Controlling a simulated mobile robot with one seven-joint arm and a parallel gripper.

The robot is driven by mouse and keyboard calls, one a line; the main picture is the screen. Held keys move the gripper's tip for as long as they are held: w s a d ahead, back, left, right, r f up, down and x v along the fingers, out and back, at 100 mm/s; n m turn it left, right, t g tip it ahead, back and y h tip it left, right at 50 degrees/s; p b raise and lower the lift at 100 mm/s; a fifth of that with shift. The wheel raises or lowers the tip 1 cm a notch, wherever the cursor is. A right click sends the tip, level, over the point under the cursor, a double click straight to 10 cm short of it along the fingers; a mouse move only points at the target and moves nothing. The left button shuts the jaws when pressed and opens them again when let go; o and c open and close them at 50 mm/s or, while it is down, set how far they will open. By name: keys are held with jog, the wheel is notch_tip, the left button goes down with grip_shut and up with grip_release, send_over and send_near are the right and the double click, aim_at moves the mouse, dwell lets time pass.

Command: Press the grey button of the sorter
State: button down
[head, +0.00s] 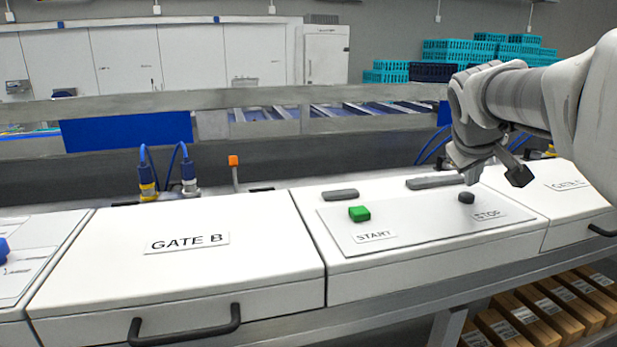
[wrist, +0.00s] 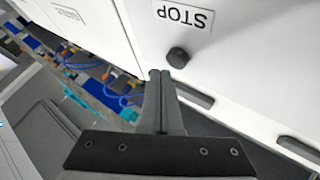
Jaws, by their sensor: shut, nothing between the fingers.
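The grey button (head: 466,197) is a small dark round knob on the sorter's sloped white panel (head: 400,238), beside the STOP label (head: 490,214). In the wrist view the grey button (wrist: 178,57) stands out from the white surface near the upside-down STOP label (wrist: 184,16). My gripper (head: 471,178) is just above the button in the head view. In the wrist view my gripper (wrist: 160,74) has its two fingers together, with nothing between them. The fingertips appear beside and just short of the button; I cannot tell whether they touch it.
A green START button (head: 359,213) sits left on the same panel. Two grey handle-like bars (head: 341,195) lie along the panel's back edge. The GATE B box (head: 180,262) is on the left, the GATE C box (head: 572,192) on the right. Blue cables (head: 165,165) stand behind.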

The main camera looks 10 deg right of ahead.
aim_at(468, 197)
notch_tip(468, 197, up, 5)
jog(key=p, duration=0.4)
dwell(0.8)
